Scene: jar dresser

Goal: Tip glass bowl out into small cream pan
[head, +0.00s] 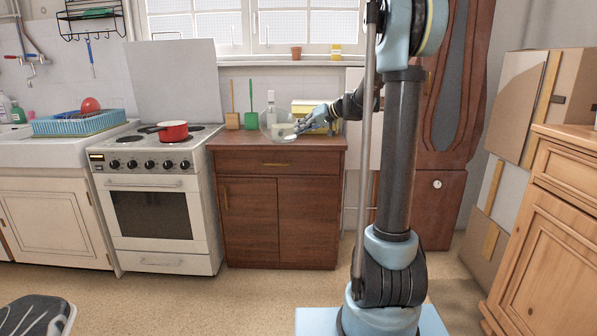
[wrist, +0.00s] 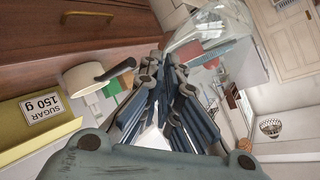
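The clear glass bowl (head: 269,121) is above the dresser's top in the head view, tilted at the end of my gripper (head: 300,127). In the wrist view the bowl (wrist: 197,30) shows at the tips of my gripper (wrist: 163,68), whose fingers are close together and seem to pinch its rim. The small cream pan (wrist: 82,83) with a dark handle stands to the left of the fingers in the wrist view. In the head view the pan (head: 284,130) is partly hidden behind the glass.
A yellow box labelled sugar (wrist: 45,125) stands near the pan. The stove (head: 155,215), with a red pot (head: 173,131), stands to the left.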

